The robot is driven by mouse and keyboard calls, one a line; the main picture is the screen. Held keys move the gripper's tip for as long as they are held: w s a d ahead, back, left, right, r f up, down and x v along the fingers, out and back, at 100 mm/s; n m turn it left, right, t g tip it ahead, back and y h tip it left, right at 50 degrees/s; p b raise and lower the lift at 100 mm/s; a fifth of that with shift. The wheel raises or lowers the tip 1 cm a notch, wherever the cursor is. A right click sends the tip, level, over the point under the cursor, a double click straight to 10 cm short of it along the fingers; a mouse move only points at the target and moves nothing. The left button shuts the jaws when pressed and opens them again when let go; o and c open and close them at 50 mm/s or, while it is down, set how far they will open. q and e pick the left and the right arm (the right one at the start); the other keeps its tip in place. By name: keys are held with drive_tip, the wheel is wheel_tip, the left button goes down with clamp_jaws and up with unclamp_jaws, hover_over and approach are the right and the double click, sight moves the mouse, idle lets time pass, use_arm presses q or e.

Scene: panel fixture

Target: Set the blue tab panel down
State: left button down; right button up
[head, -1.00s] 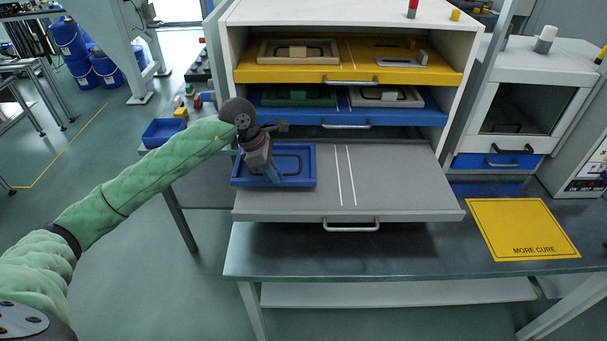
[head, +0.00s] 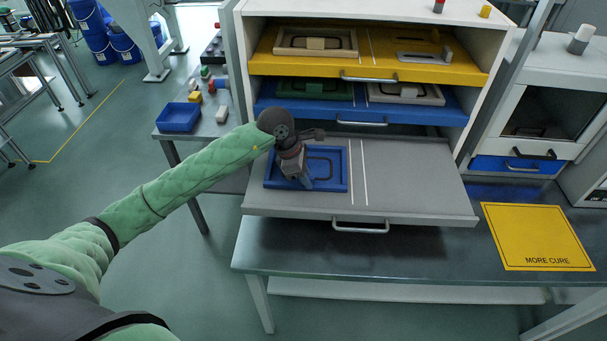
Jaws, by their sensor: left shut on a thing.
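The blue tab panel (head: 329,181) is a flat blue tray-like piece with a raised rim and a dark rounded outline. It lies level over the left part of the pulled-out grey drawer (head: 420,185), left of two white lines. I cannot tell whether it touches the drawer. My left gripper (head: 304,183) points down over the panel's left half and is shut on it. The gripper hides the tab. My right gripper is not in view.
Above are a blue drawer (head: 361,117) with a green and a beige panel, and a yellow drawer (head: 378,71) with a beige panel. The grey drawer's right part is bare. A yellow "MORE CURE" mat (head: 537,235) lies on the bench at right.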

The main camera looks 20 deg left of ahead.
use_arm(q)
drive_tip(key=shift+s+d+r, duration=0.15)
drive_tip(key=shift+s+d, duration=0.1)
drive_tip(key=shift+s, duration=0.05)
drive_tip(key=c, duration=1.6)
unclamp_jaws()
drive_tip(key=shift+w+a, duration=0.1)
drive_tip(key=shift+a, duration=0.05)
drive_tip(key=shift+c, duration=0.2)
drive_tip(key=shift+o, duration=1.3)
drive_tip(key=shift+f, duration=0.2)
drive_tip(key=shift+r, duration=0.15)
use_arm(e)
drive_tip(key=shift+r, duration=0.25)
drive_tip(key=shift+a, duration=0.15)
